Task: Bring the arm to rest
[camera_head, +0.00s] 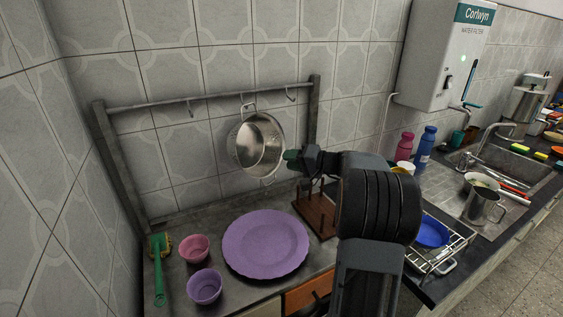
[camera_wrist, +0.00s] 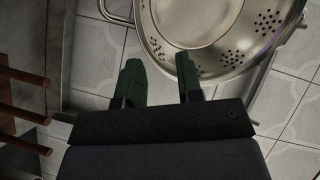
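My gripper (camera_head: 293,157) is in front of the wall rack, just right of the steel colander (camera_head: 260,146) in the head view. In the wrist view my gripper (camera_wrist: 158,78) has its two green fingers apart, with nothing held between them. The colander (camera_wrist: 215,30) shows beyond the fingertips, with rows of holes and a loop handle. It hangs from a hook on the rail (camera_head: 205,97). Whether a fingertip touches the colander I cannot tell. My arm reaches up from the bottom of the head view and hides part of the counter.
A purple plate (camera_head: 266,244), a pink bowl (camera_head: 194,248), a purple bowl (camera_head: 204,286) and a green brush (camera_head: 159,270) lie on the counter below. A wooden peg stand (camera_head: 318,213) is close under my gripper. A dish rack (camera_head: 440,253) stands right of my arm.

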